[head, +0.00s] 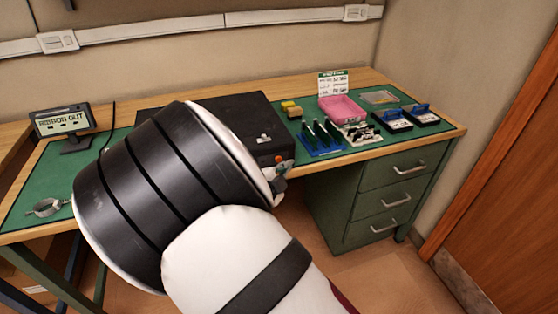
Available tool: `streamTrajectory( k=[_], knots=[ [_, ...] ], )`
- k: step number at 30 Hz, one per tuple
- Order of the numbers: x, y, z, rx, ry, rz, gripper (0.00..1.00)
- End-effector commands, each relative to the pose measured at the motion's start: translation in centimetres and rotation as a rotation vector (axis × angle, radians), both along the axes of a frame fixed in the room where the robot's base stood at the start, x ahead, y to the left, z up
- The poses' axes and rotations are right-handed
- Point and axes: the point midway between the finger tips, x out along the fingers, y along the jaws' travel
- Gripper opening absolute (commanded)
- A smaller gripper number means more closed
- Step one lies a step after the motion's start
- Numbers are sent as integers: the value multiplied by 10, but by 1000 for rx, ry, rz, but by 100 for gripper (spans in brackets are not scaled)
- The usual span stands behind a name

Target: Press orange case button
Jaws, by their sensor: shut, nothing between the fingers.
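A black case (245,112) lies on the green-topped desk, mostly hidden behind my arm. A small orange button (278,159) shows on the case's front face, near its right corner. A small light-coloured fitting (264,139) is on the top of the case. My large black and white arm fills the lower middle. Only a small dark part of my gripper (279,185) shows past the arm, just below the orange button. The gripper is shut with nothing seen in it. Whether it touches the case or button cannot be told.
A blue rack of dark-handled tools (322,138), a pink bin (342,108), a small sign (333,82) and black trays with blue items (420,115) stand right of the case. A display (62,122) and a metal clamp (46,208) are at left. Green drawers (385,190) stand below.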

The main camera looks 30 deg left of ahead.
Motion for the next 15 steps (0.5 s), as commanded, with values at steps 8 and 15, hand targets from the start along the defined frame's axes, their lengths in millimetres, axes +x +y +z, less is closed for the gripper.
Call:
streamTrajectory(
  k=[8,15],
  knots=[
    [5,5,0,-1,0,-1,0],
    [5,6,0,0,1,-1,0]
  ],
)
